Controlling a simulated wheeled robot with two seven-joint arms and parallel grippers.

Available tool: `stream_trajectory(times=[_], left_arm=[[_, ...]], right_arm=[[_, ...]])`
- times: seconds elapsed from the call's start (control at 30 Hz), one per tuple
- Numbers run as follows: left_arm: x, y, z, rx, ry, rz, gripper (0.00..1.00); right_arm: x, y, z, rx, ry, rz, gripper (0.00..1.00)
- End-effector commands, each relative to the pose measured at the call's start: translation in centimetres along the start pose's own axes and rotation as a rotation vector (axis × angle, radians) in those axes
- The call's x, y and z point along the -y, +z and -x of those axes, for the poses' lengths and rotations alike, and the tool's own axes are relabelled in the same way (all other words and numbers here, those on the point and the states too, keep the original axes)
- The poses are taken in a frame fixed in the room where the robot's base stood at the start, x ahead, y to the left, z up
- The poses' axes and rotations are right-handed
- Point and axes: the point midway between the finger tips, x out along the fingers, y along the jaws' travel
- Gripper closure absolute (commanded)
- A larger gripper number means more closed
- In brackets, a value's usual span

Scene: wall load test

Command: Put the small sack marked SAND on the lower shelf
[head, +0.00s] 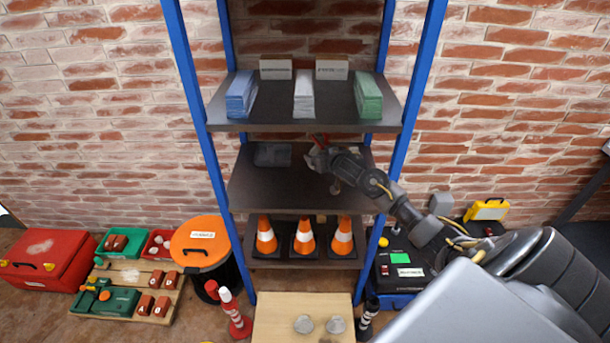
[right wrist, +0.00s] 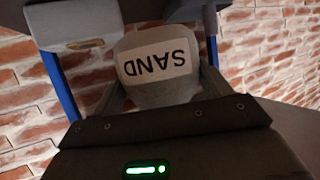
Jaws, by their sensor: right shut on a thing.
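The small grey sack marked SAND (right wrist: 158,65) shows in the right wrist view, its white label upside down, between the two fingers of my right gripper (right wrist: 160,88). In the head view my right gripper (head: 320,156) reaches in from the right, over the middle board (head: 290,190) of a blue-posted rack. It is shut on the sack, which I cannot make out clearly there. The rack's lowest visible board (head: 270,263) holds orange cones. I cannot tell whether the sack touches the board. My left gripper is not in view.
A dark flat block (head: 272,155) lies at the back left of the middle board; the board's front left is bare. The board above (head: 270,125) bears blue, white and green stacks. Blue posts (head: 412,90) flank the opening. A wooden surface (head: 280,325) stands in front.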

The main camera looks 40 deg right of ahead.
Motion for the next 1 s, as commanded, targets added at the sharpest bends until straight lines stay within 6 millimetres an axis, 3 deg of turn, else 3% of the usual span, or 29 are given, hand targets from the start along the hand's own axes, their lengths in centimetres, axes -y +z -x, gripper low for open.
stream_trajectory(times=[0.23,0.53,0.83,1.0], left_arm=[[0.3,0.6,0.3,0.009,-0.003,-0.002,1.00],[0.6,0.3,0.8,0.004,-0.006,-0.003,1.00],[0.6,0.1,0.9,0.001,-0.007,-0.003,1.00],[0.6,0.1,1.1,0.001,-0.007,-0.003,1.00]], right_arm=[[-0.9,-0.4,-0.5,-0.003,0.021,-0.010,0.65],[-0.9,3.8,-2.2,-0.002,0.020,-0.009,0.65],[-0.8,5.2,-2.8,-0.003,0.019,-0.010,0.65],[-0.9,7.4,-3.7,-0.002,0.020,-0.010,0.65]])
